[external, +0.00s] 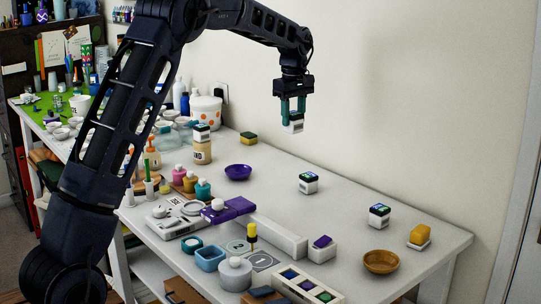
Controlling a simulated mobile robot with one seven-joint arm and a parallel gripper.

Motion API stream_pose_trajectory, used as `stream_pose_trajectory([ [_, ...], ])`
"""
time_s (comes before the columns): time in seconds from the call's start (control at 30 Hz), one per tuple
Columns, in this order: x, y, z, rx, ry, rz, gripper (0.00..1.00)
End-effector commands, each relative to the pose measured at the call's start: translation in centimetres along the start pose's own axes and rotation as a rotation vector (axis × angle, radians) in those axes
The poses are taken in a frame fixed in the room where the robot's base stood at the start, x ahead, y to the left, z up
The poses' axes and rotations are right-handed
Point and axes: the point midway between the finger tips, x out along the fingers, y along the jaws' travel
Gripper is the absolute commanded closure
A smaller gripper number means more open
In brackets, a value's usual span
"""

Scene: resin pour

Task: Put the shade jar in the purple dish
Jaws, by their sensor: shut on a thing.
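My gripper (293,110) hangs high above the back of the white table, its teal fingers shut on a small white jar with a dark label (293,125). The jar hangs upright in the air, clear of the table. Its top is partly hidden by the fingers. The purple dish (238,172) is a shallow round bowl on the table, to the left of and below my gripper in the picture. It looks empty. Two similar jars with dark, coloured lids stand on the table, one near the middle (308,183) and one farther right (379,216).
A brown wooden bowl (381,262) and an orange block on a white dish (420,237) stand at the right. The table between dish and middle jar is clear.

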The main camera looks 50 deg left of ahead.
Motion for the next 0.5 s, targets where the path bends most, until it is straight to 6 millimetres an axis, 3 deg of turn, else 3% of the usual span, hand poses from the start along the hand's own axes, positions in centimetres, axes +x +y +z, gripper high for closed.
stream_pose_trajectory([
  [0.03, 0.0, 0.1, -2.5, -0.01, 0.001, 0.001, 0.85],
  [0.3, -0.4, -0.8, -14.1, -0.022, 0.001, 0.001, 0.85],
  [0.5, -0.6, -2.1, -20.2, -0.026, 0.002, 0.001, 0.85],
])
